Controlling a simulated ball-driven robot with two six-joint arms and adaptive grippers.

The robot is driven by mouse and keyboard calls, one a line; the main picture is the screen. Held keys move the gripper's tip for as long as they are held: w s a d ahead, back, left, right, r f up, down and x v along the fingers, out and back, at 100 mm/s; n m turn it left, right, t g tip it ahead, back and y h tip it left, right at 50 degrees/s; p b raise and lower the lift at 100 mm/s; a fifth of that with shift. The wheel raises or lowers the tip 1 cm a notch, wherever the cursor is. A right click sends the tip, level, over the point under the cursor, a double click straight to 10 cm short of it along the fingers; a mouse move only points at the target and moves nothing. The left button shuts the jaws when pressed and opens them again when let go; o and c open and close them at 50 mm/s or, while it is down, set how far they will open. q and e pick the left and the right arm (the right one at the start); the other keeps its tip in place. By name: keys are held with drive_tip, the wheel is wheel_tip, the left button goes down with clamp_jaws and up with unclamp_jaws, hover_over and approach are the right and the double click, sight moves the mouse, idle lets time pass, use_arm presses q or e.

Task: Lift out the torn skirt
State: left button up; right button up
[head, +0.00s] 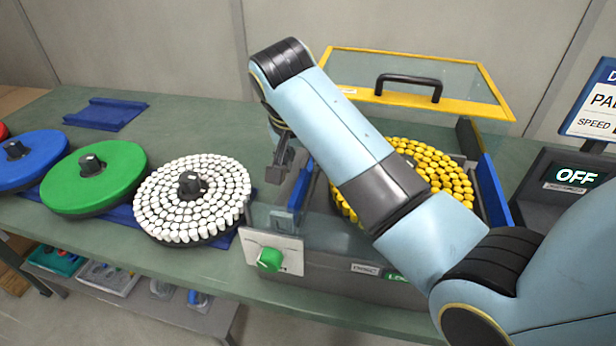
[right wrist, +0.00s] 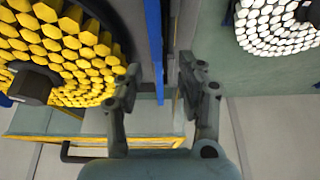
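A blue skirt strip (head: 301,188) stands along the left side of the open machine in the head view. Another blue strip (head: 493,190) stands along its right side. I cannot make out a tear on either. My right gripper (head: 282,172) is above the machine's left side, near the left strip, pointing down. In the right wrist view its two fingers (right wrist: 158,72) are apart, with the blue strip (right wrist: 153,45) showing beyond the gap; nothing is visibly held. My right arm hides part of the machine. My left gripper is not in view.
The machine holds a yellow-studded disc (head: 440,168) under a raised yellow-framed lid (head: 430,75). A green knob (head: 270,260) is on its front. White-studded (head: 215,205), green (head: 110,170) and blue (head: 45,160) discs stand left on the bench. An OFF display (head: 575,176) is right.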

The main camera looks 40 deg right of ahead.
sight(305, 168)
drive_tip(key=shift+d+f, duration=0.3)
drive_tip(key=shift+f, duration=0.05)
drive_tip(key=p+x, duration=0.1)
drive_tip(key=x, duration=0.4)
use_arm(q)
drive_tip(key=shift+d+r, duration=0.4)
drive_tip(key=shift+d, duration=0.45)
use_arm(e)
drive_tip(key=shift+s+a, duration=0.1)
drive_tip(key=shift+c, duration=1.1)
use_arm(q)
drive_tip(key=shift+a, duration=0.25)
use_arm(e)
clamp_jaws()
drive_tip(key=shift+r, duration=0.1)
